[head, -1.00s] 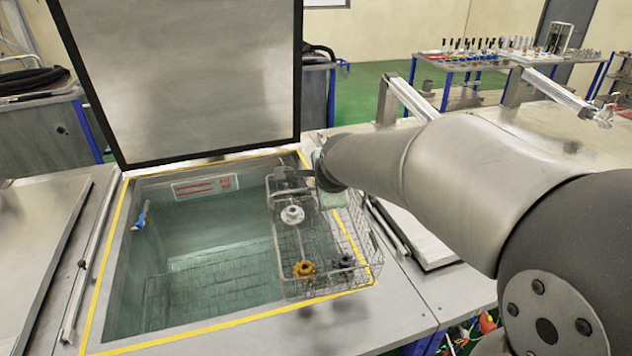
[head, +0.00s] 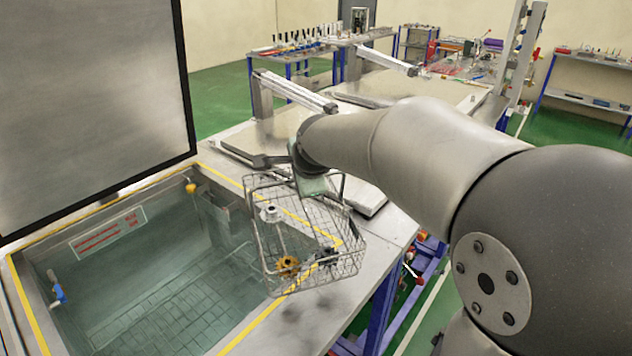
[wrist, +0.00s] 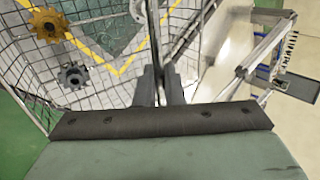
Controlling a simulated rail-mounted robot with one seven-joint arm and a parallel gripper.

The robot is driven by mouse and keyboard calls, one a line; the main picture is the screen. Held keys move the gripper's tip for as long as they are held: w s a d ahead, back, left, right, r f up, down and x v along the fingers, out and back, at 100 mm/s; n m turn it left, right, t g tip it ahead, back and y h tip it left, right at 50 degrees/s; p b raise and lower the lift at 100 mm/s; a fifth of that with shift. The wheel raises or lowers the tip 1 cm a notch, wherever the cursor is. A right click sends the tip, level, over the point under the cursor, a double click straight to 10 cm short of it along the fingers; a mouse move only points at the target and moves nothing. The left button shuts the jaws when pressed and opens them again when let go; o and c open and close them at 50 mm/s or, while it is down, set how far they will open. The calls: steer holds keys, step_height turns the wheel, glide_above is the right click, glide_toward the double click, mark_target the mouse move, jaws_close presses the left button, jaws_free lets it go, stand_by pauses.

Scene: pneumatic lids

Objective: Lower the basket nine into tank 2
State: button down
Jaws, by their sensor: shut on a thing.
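A wire basket (head: 262,232) hangs from my gripper (head: 290,160), above the right edge of the open tank (head: 130,285). The basket holds a pale metal part, an orange gear (head: 288,264) and a dark gear; both gears also show in the wrist view, the orange one (wrist: 48,26) and the dark one (wrist: 74,75). In the wrist view my gripper (wrist: 158,88) is shut on the basket's handle bar. The basket is partly over the yellow-edged rim and partly over the bench top. I cannot read a number on the basket or the tank.
The tank's lid (head: 85,100) stands raised at the back left. A closed lid (head: 370,195) lies to the right of the basket. A yellow knob (head: 190,186) and a blue fitting (head: 58,290) sit at the tank walls. The tank's middle is clear.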

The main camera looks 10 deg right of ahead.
steer(key=w+a+n+g+y+b, duration=0.3)
steer(key=a+n, duration=0.3)
steer(key=a, duration=2.3)
steer(key=shift+b, duration=0.75)
steer(key=shift+p, duration=0.35)
